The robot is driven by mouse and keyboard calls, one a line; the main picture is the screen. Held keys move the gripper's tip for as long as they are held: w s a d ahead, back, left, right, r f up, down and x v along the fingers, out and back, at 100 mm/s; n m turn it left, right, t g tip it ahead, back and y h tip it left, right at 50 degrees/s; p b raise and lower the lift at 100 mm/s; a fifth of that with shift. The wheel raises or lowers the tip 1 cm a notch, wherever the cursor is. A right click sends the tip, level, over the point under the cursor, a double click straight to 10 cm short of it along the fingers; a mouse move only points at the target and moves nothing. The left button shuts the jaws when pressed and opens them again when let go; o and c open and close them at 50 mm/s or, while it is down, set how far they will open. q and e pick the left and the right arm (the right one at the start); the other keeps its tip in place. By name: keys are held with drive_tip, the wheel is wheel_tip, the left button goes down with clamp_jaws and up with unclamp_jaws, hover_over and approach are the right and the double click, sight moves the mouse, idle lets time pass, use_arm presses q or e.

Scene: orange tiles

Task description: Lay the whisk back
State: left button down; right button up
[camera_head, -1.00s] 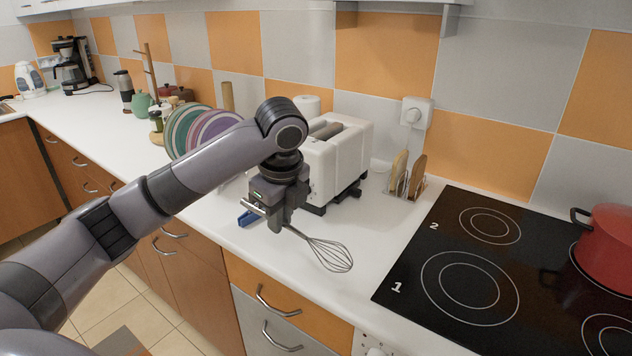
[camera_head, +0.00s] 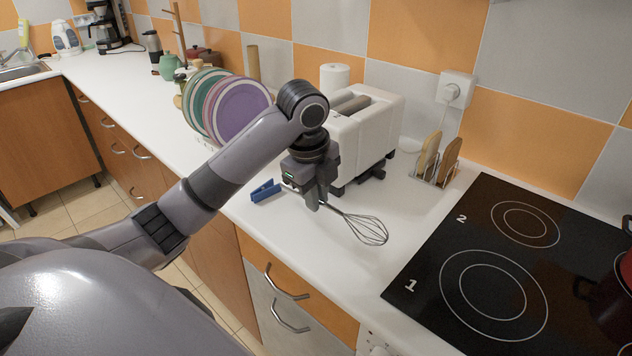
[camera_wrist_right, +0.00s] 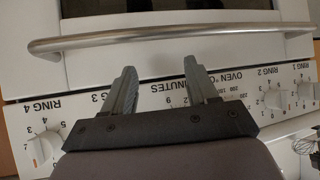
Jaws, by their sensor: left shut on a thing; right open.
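The whisk (camera_head: 367,229) has a wire head that points right over the white worktop, left of the hob. My left gripper (camera_head: 316,206) is shut on the whisk's handle, with the end of the handle showing on its left side. The whisk is at or just above the worktop; I cannot tell whether it touches. My right gripper (camera_wrist_right: 157,92) shows in the right wrist view. It is open and empty, in front of the oven's control panel.
A white toaster (camera_head: 365,130) stands behind my left gripper. A blue clip-like object (camera_head: 265,191) lies to its left. Plates (camera_head: 240,112) stand in a rack behind. Boards (camera_head: 438,158) stand in a holder near the black hob (camera_head: 480,270). Worktop (camera_head: 350,275) in front of the whisk is clear.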

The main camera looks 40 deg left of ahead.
use_arm(q)
drive_tip(key=shift+f+b, duration=0.3)
drive_tip(key=shift+f, duration=3.2)
drive_tip(key=c, duration=1.1)
unclamp_jaws()
drive_tip(key=shift+o, duration=0.2)
wheel_tip(320, 180, up, 7)
drive_tip(key=s, duration=0.1)
drive_tip(key=shift+s, duration=0.15)
